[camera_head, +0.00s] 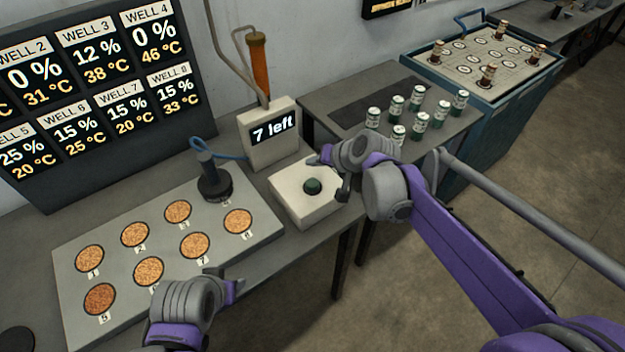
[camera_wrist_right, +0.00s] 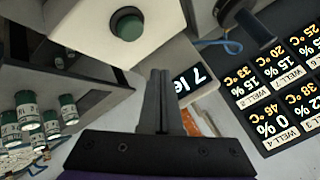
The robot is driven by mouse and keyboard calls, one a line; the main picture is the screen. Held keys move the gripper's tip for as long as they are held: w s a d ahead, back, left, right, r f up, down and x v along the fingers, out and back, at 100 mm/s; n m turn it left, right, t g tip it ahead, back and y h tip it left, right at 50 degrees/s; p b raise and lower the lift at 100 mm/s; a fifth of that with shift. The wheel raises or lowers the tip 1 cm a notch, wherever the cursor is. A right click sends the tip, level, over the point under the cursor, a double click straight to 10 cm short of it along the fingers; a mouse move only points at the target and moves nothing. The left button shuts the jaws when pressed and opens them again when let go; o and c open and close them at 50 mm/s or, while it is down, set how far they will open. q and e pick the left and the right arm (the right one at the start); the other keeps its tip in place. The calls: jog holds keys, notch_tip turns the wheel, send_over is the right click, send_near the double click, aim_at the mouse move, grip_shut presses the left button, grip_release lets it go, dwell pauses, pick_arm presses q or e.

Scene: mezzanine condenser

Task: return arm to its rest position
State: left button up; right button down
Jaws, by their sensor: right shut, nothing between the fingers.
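My right gripper (camera_head: 328,163) hangs by the right edge of a white box (camera_head: 302,208) with a dark green button (camera_head: 312,186). In the right wrist view its two fingers (camera_wrist_right: 158,98) lie together, shut and empty, apart from the green button (camera_wrist_right: 127,24). My left gripper (camera_head: 236,290) is at the bottom of the head view, over the front edge of the well plate (camera_head: 135,230); whether its fingers are open or shut is not clear.
A display (camera_head: 272,132) reading "7 left" stands behind the box. A black-handled tool (camera_head: 212,180) stands on the plate. Several green-and-white cans (camera_head: 398,135) stand on the table at right. A blue cart (camera_head: 490,95) is beyond. Open floor lies in front.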

dwell(0.6)
jog(key=s+d+f+h, duration=0.2)
jog(key=s+d, duration=0.3)
jog(key=s, duration=0.4)
jog(key=s+d+f+h, duration=0.2)
jog(key=s+d, duration=0.4)
jog(key=s, duration=0.3)
jog(key=s+d+f+g+h, duration=0.1)
jog(key=s+d+f+h, duration=0.1)
jog(key=s+d, duration=0.4)
jog(key=s+f, duration=0.1)
jog(key=s, duration=0.2)
jog(key=shift+s+f+n, duration=0.25)
jog(key=shift+f+n, duration=0.05)
jog(key=shift+f, duration=0.05)
